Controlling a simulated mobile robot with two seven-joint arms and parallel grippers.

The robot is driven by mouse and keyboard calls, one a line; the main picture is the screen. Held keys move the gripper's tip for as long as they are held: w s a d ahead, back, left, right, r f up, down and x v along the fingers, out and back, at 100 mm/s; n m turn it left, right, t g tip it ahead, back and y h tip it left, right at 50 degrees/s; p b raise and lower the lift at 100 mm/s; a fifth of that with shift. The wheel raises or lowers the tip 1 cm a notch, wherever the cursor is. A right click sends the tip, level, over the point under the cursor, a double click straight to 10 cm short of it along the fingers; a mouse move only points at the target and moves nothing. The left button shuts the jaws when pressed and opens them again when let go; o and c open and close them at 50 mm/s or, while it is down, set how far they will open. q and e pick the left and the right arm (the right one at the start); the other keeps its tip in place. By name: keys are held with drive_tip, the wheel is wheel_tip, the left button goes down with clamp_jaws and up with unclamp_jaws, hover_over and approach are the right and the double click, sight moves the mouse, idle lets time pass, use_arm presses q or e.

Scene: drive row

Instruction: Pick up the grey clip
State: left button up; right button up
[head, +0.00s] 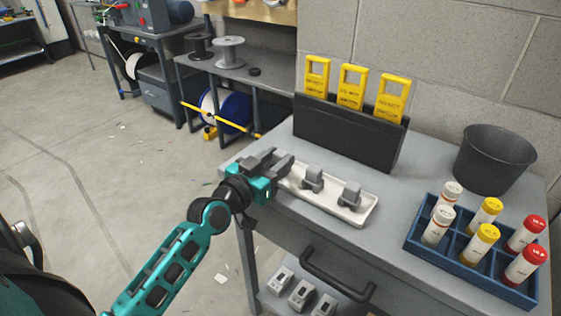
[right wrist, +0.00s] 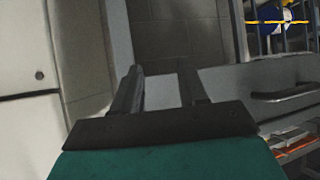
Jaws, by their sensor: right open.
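Two grey clips stand in a long white tray (head: 332,211) on the grey bench top: one (head: 313,179) near the tray's middle, one (head: 349,195) toward its right end. My left gripper (head: 278,161) is over the tray's left end, left of the nearer clip and apart from it. Its two dark fingers look spread, and it hides that end of the tray. I cannot tell whether anything is between the fingers. My right gripper (right wrist: 160,82) shows in the right wrist view, open and empty, with no clip in sight there.
A black holder (head: 345,133) with yellow tags (head: 352,87) stands behind the tray. A dark bucket (head: 494,160) and a blue crate (head: 467,272) of capped bottles stand to the right. A drawer handle (head: 338,277) juts from the bench front. Open floor lies left.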

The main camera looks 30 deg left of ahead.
use_arm(q)
drive_tip(key=c, duration=0.7)
drive_tip(key=shift+r, duration=0.1)
